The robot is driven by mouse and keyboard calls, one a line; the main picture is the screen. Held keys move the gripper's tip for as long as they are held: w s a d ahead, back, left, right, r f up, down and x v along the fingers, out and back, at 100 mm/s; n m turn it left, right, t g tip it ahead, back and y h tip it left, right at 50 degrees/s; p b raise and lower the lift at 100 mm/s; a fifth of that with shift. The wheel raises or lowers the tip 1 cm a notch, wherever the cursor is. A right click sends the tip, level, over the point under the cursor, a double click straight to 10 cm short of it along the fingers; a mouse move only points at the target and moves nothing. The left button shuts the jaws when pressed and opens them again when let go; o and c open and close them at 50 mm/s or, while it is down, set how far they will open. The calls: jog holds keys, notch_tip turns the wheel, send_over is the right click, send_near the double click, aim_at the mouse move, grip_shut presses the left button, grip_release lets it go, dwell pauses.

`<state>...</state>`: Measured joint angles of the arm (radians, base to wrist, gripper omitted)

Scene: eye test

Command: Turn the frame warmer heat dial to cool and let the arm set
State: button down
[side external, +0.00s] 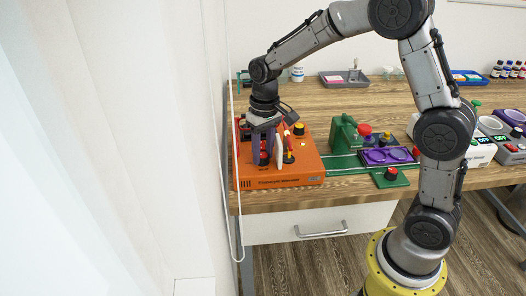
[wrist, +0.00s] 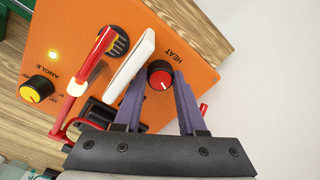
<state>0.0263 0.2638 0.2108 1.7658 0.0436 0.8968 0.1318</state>
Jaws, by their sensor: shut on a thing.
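The frame warmer (side external: 300,170) is an orange box at the left front of the table; its orange top (wrist: 205,62) fills much of the wrist view. The red-topped black heat dial (wrist: 160,77) sits by the word HEAT, with a small pale mark on its top. My gripper (wrist: 160,84) is shut on this dial, one purple finger on each side. In the side view my gripper (side external: 264,152) points down onto the warmer. Red glasses with a thin red arm (wrist: 102,48) lie over the warmer, left of the dial; part is behind my gripper. No cool marking is readable.
A white upright plate (wrist: 130,62) stands close left of the dial. A yellow-topped angle dial (wrist: 38,88) and a lit yellow lamp (wrist: 53,55) are further left. A green device (side external: 343,134) and purple tray (side external: 388,156) stand right of the warmer.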

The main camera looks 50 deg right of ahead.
aim_at(264, 154)
jog(key=shift+n, duration=2)
jog(key=shift+r, duration=0.1)
jog(key=shift+c, duration=2.4)
grip_release()
notch_tip(264, 154, up, 14)
jog(key=shift+d, duration=0.25)
